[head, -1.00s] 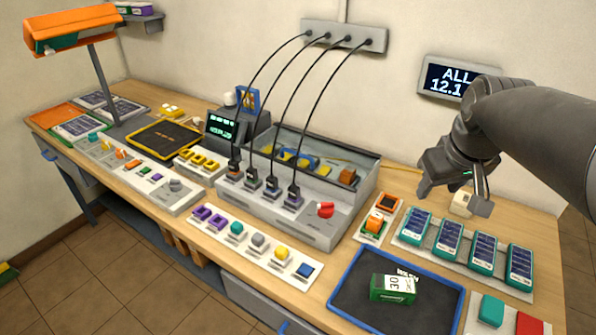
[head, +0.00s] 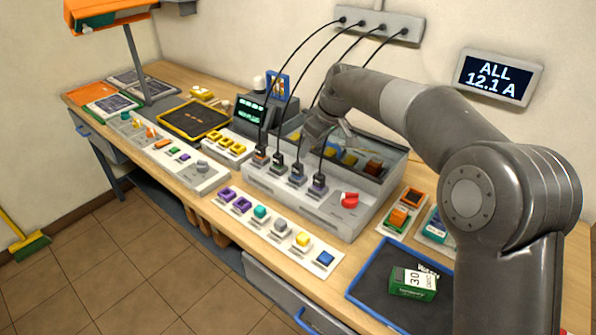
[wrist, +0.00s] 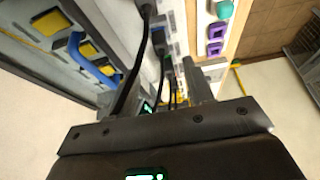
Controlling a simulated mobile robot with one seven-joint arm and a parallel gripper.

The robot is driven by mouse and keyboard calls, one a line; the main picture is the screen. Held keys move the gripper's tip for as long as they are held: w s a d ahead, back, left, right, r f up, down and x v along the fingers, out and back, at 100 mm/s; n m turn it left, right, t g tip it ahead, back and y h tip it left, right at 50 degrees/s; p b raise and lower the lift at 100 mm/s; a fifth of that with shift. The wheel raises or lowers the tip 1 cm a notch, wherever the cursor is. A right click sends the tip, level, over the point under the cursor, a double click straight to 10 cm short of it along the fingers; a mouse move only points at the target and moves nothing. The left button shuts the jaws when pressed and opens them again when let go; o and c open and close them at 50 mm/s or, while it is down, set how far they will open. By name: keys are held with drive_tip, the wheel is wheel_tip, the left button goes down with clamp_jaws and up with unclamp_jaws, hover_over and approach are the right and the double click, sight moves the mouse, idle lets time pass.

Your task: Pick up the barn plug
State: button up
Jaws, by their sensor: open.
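Several corded plugs stand in a row on the grey charger (head: 300,205): one with an orange mark (head: 261,154), one green (head: 277,162), one blue (head: 297,174) and one purple (head: 319,185). Their labels are too small to read, so I cannot tell which is the barn plug. My gripper (head: 318,138) is open and empty, above the charger's rear, behind the plugs and among the black cords.
Black cords rise from the plugs to a wall strip (head: 378,22) close to my arm. An open grey bin with yellow and blue items lies behind the plugs. A red knob (head: 349,200) is on the charger's right. A blue-edged mat (head: 366,278) holds a green box (head: 412,283).

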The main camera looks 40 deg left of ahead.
sight(298, 165)
drive_tip(key=x, duration=0.6)
drive_tip(key=shift+a+r, duration=0.1)
drive_tip(key=shift+a, duration=0.05)
drive_tip(key=x, duration=0.5)
drive_tip(key=shift+a+r, duration=0.1)
drive_tip(key=shift+a, duration=0.2)
drive_tip(key=shift+c, duration=0.2)
clamp_jaws()
drive_tip(key=shift+r, duration=0.1)
